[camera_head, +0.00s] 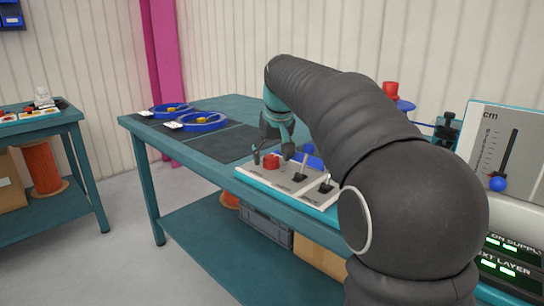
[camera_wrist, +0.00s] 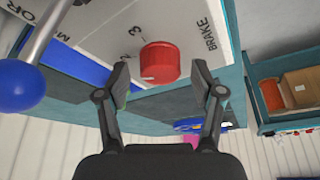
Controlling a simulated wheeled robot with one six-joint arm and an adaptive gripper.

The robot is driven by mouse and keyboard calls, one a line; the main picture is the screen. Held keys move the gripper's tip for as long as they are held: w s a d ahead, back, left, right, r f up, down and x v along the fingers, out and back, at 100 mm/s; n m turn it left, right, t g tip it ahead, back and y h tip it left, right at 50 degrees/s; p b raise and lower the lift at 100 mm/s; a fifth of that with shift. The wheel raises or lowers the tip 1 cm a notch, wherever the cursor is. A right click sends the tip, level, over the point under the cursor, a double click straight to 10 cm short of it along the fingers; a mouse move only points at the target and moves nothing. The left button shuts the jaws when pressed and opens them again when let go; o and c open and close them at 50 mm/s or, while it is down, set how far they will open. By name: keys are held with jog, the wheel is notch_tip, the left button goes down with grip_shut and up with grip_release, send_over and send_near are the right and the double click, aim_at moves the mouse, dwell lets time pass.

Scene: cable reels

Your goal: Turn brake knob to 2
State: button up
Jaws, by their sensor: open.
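The brake knob (camera_wrist: 160,62) is a red round knob on a pale control panel (camera_wrist: 105,25), beside the printed word BRAKE. A short white mark shows near the knob's lower left edge in the wrist view. The digit 3 and part of another digit show to its left; which number the mark points at I cannot tell. My gripper (camera_wrist: 161,75) is open, with one finger on each side of the knob and gaps between. In the head view the knob (camera_head: 271,162) sits at the panel's left end, just below my gripper (camera_head: 273,152).
Black levers (camera_head: 301,170) stand right of the knob; a blue lever ball (camera_wrist: 19,86) is close in the wrist view. Blue cable coils (camera_head: 203,121) lie on the teal bench (camera_head: 237,104). A slider panel (camera_head: 505,150) stands at the right.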

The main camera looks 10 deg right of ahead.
jog(key=v, duration=1.1)
jog(key=shift+r, duration=0.2)
jog(key=shift+s, duration=0.25)
jog(key=s+f+t, duration=0.1)
jog(key=s+f, duration=2.4)
jog(key=s, duration=0.4)
jog(key=shift+a+m, duration=0.25)
jog(key=shift+m, duration=0.15)
jog(key=shift+s, duration=0.15)
jog(key=shift+c, duration=0.2)
